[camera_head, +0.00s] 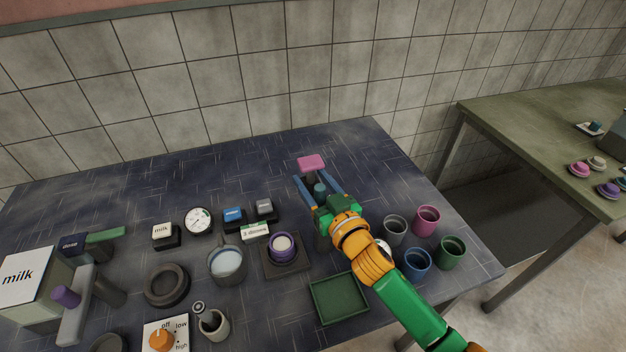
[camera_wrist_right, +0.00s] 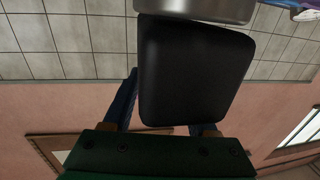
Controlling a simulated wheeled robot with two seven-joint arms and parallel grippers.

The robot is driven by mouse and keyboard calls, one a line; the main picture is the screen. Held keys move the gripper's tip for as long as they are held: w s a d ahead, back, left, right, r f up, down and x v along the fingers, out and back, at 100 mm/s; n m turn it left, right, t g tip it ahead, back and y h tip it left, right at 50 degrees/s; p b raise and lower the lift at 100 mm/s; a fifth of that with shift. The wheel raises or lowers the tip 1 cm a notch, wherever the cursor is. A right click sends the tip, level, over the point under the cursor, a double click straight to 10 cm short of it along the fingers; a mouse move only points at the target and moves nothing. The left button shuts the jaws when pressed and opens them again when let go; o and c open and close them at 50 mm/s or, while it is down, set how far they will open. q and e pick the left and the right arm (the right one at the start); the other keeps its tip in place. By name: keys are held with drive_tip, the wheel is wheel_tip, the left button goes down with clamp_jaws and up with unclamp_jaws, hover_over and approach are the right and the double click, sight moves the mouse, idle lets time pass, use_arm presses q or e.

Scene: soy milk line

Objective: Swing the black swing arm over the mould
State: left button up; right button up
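My right gripper (camera_head: 318,180) reaches over the back right of the dark table, its two blue fingers spread apart. A small dark post with a teal part (camera_head: 320,189) shows between the fingers, with a pink block (camera_head: 311,162) just beyond. In the right wrist view a black block (camera_wrist_right: 192,75), perhaps part of the swing arm, fills the middle and hides part of one finger; I see no clear grip on it. A purple-rimmed cup with white contents (camera_head: 282,246), perhaps the mould, sits on a dark square base left of my right arm. My left gripper is out of view.
A green tray (camera_head: 339,299) and several coloured cups, one pink (camera_head: 427,218), stand near my right arm. A grey pot (camera_head: 227,264), a black ring (camera_head: 166,286) and a milk box (camera_head: 30,284) stand at left. The back left of the table is clear.

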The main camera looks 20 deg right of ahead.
drive_tip(key=c, duration=0.7)
drive_tip(key=shift+a, duration=0.15)
clamp_jaws()
drive_tip(key=shift+r, duration=0.2)
